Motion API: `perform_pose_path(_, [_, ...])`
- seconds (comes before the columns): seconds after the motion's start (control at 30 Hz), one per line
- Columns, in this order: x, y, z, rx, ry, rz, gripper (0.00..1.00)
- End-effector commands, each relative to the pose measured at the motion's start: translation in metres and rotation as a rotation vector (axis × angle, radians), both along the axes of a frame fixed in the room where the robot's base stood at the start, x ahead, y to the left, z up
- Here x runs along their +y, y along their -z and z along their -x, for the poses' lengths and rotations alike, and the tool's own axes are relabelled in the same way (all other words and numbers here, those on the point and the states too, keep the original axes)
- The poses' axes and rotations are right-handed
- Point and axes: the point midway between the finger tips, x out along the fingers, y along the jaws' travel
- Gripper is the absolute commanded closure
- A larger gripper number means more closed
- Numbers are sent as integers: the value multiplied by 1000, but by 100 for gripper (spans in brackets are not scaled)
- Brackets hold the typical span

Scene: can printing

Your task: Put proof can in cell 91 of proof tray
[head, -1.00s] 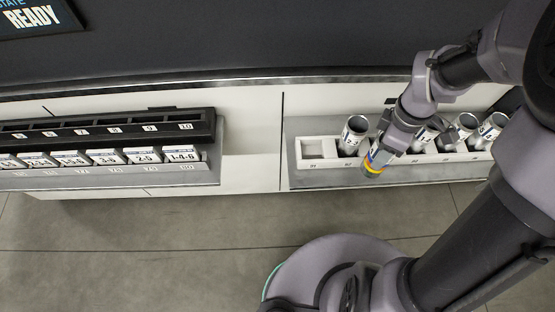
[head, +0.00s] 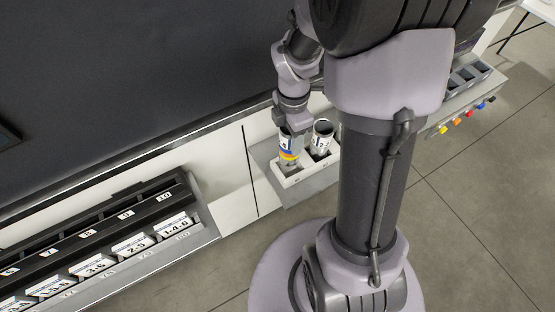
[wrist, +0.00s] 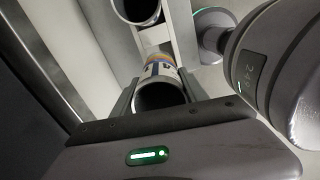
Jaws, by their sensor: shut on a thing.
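The proof can (head: 288,153), silver with yellow, orange and blue bands, is upright in my gripper (head: 290,136). In the wrist view the can (wrist: 160,70) sits between the two fingers of my gripper (wrist: 158,88), its open mouth towards the camera. In the head view its lower end is at the leftmost cell of the white proof tray (head: 321,167). I cannot tell whether it is above the cell or inside it. The cell label is too small to read surely.
Another can (head: 321,139) stands in the cell to the right and shows in the wrist view (wrist: 135,8). My arm hides the rest of that tray. A dark rack (head: 150,222) with numbered white labels is at the left. Coloured knobs (head: 467,115) are at the right.

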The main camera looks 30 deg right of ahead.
Motion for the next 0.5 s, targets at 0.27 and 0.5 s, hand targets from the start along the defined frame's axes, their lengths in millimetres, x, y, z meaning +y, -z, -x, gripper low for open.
perform_pose_path(0.27, [0,52,1,3,2,-1,86])
perform_pose_path(0.5, [0,62,0,-1,3,0,86])
